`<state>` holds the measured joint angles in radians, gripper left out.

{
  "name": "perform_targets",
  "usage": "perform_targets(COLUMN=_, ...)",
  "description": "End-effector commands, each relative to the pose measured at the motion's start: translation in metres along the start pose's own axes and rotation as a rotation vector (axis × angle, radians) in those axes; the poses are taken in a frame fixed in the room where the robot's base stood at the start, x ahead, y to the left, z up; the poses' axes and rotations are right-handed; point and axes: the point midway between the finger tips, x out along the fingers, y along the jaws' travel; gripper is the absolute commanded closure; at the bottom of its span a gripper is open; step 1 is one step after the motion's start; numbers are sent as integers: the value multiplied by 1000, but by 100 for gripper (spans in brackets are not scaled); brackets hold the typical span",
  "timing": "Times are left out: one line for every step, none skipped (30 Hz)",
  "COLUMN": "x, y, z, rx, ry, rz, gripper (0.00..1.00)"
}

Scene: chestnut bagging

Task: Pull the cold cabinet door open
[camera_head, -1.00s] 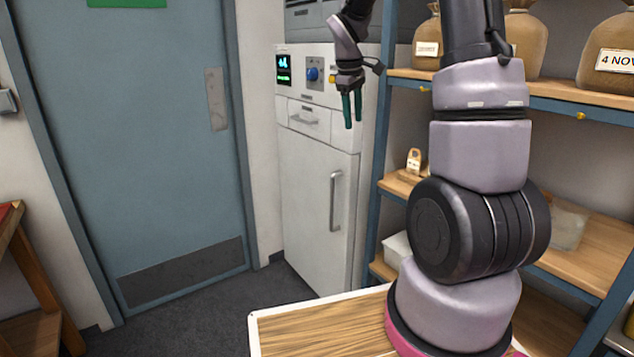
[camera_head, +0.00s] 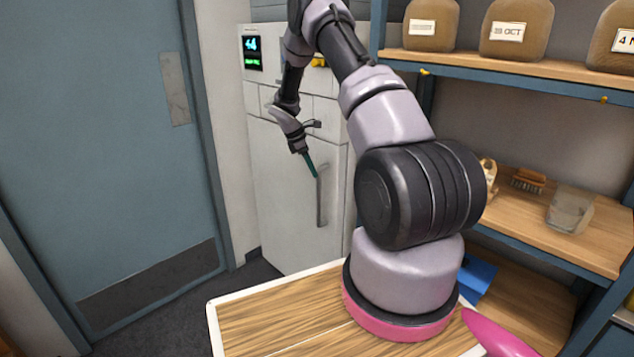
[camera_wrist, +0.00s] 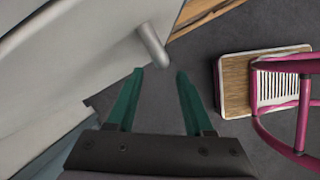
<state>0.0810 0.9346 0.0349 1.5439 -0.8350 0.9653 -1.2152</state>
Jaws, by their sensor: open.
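The cold cabinet (camera_head: 283,215) is a pale grey unit at the back centre of the head view, with a lit display on top. Its door is shut and carries a vertical metal bar handle (camera_head: 322,195). My gripper (camera_head: 315,177) is at the upper end of the handle in the head view, pointing down. In the wrist view my green fingers (camera_wrist: 158,85) are open with nothing between them. The handle end (camera_wrist: 153,47) lies just beyond the left fingertip. I cannot tell whether they touch.
A blue-grey room door (camera_head: 90,150) stands to the left. Shelves (camera_head: 540,215) with labelled sacks (camera_head: 515,28), a brush and a clear tub are at right. My wooden-topped base is in front. Dark floor (camera_head: 180,310) lies between it and the door.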

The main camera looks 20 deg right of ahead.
Motion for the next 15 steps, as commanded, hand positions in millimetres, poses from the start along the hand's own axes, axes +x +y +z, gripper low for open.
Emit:
perform_targets(x=12, y=-1, z=0, rx=-1, ry=-1, rz=-4, gripper=48)
perform_targets(x=17, y=-1, z=0, rx=-1, ry=-1, rz=-4, gripper=48)
perform_targets(x=25, y=-1, z=0, rx=0, ry=-1, rz=-3, gripper=48)
perform_targets(x=30, y=-1, z=0, rx=1, ry=-1, rz=-4, gripper=48)
perform_targets(x=35, y=-1, z=0, rx=0, ry=-1, rz=-3, gripper=48)
perform_targets(x=41, y=-1, z=0, rx=0, ry=0, rz=-2, gripper=48)
perform_targets(x=46, y=-1, z=0, rx=0, ry=0, rz=-2, gripper=48)
perform_targets(x=50, y=-1, z=0, rx=0, ry=-1, rz=-3, gripper=48)
perform_targets(x=54, y=-1, z=0, rx=1, ry=0, rz=-2, gripper=48)
perform_targets(x=56, y=0, z=0, rx=1, ry=0, rz=-1, gripper=48)
perform_targets(x=59, y=0, z=0, rx=1, ry=0, rz=-1, gripper=48)
perform_targets(x=61, y=0, z=0, rx=1, ry=0, rz=-1, gripper=48)
perform_targets(x=63, y=0, z=0, rx=1, ry=0, rz=-1, gripper=48)
perform_targets(x=64, y=0, z=0, rx=1, ry=0, rz=-1, gripper=48)
perform_targets(x=65, y=0, z=0, rx=1, ry=0, rz=-1, gripper=48)
